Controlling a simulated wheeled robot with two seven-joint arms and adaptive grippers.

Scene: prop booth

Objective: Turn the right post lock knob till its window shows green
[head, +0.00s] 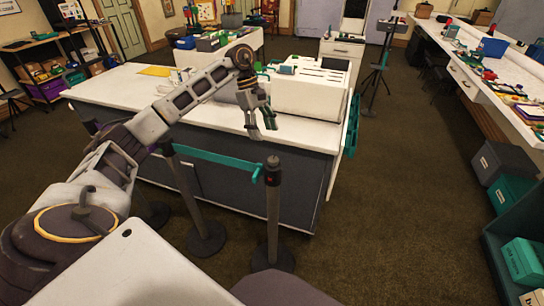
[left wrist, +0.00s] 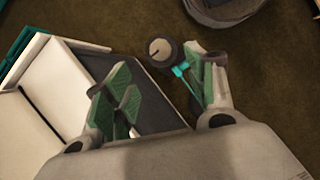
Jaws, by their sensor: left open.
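The right post (head: 273,215) stands upright in front of the counter, with a dark knob (head: 272,163) on top. A small red spot shows on the post just below the knob; I see no green there. In the left wrist view the post's round top (left wrist: 160,51) lies beyond my fingers, with a pale disc and a dark mark on it. A teal belt (head: 218,158) runs from this post to the left post (head: 183,190). My left gripper (head: 262,130) is open and empty, above and behind the knob in the head view, apart from it. My right gripper is out of view.
The white-topped counter (head: 130,95) with a white box-like machine (head: 312,92) stands behind the posts. The carpet (head: 400,200) right of the right post is clear. A long workbench (head: 490,80) lines the right side.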

